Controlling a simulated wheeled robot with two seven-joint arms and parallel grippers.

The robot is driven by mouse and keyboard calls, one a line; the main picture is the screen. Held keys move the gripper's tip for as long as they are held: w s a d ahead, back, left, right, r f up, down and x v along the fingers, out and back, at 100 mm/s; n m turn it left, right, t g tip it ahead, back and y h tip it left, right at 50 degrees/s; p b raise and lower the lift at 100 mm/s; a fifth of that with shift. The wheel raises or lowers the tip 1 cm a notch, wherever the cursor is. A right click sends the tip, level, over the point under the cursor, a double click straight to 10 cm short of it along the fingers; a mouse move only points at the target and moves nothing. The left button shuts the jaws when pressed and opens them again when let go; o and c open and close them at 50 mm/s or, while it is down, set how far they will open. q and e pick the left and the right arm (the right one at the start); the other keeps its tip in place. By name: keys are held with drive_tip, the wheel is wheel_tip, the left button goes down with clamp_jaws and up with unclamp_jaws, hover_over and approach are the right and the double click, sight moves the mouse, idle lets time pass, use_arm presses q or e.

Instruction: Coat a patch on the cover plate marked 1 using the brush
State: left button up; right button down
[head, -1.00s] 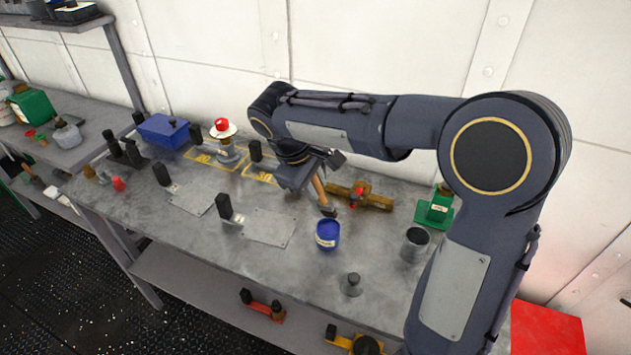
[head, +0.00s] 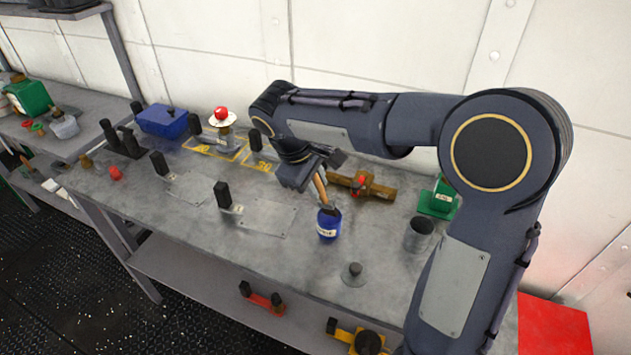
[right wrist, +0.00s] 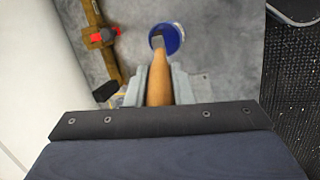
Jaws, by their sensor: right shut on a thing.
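My right gripper (head: 308,180) is shut on the wooden handle of a brush (head: 321,189), which points down and tilts slightly. The brush's dark tip is at the mouth of a blue pot (head: 328,228) with a white label. In the right wrist view the brush (right wrist: 159,75) reaches the edge of the round blue pot (right wrist: 174,41); how deep the tip sits is unclear. Two flat grey cover plates lie on the bench: a nearer one (head: 266,218) and a farther one (head: 188,187). Black blocks with small tags stand beside them; the markings are unreadable. My left gripper is out of view.
A grey metal cup (head: 419,235) and a round knobbed lid (head: 353,274) stand right of the pot. A brass fitting (head: 375,189) with a red part lies behind it. A blue box (head: 163,121) and red-topped item (head: 222,122) stand farther left.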

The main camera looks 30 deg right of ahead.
drive_tip(key=shift+f+b, duration=0.35)
drive_tip(key=shift+f, duration=0.15)
idle(0.4)
drive_tip(key=shift+f, duration=0.1)
idle(1.0)
wheel_tip(320, 180, up, 7)
drive_tip(key=p, duration=0.6)
drive_tip(key=shift+p, duration=0.4)
idle(0.5)
